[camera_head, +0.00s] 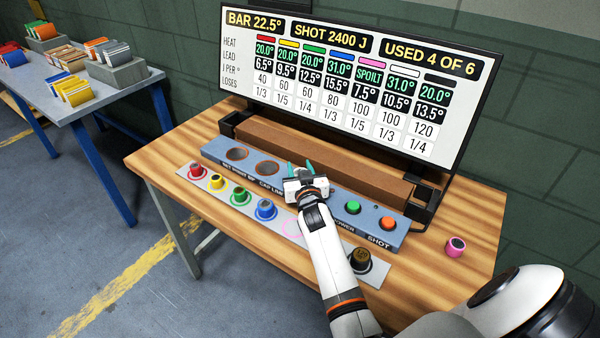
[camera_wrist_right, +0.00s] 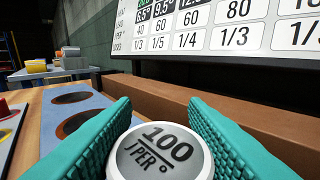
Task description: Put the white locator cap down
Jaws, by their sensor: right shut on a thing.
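My right gripper (camera_head: 310,168) is shut on the white locator cap (camera_wrist_right: 160,152), over the grey-blue console (camera_head: 222,155). In the right wrist view the cap shows between the teal fingers, its round top reading "100 J PER °". In the head view the gripper hides the cap. Two dark round recesses (camera_head: 237,154) (camera_head: 267,168) lie in the console to the left of the gripper; they also show in the wrist view (camera_wrist_right: 72,97). I cannot tell whether the cap touches the console. My left gripper is not in view.
A pink cap (camera_head: 455,247) sits on the table at right. Green (camera_head: 353,208) and orange (camera_head: 388,223) buttons, a brown bar (camera_head: 290,145) and a screen stand nearby.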

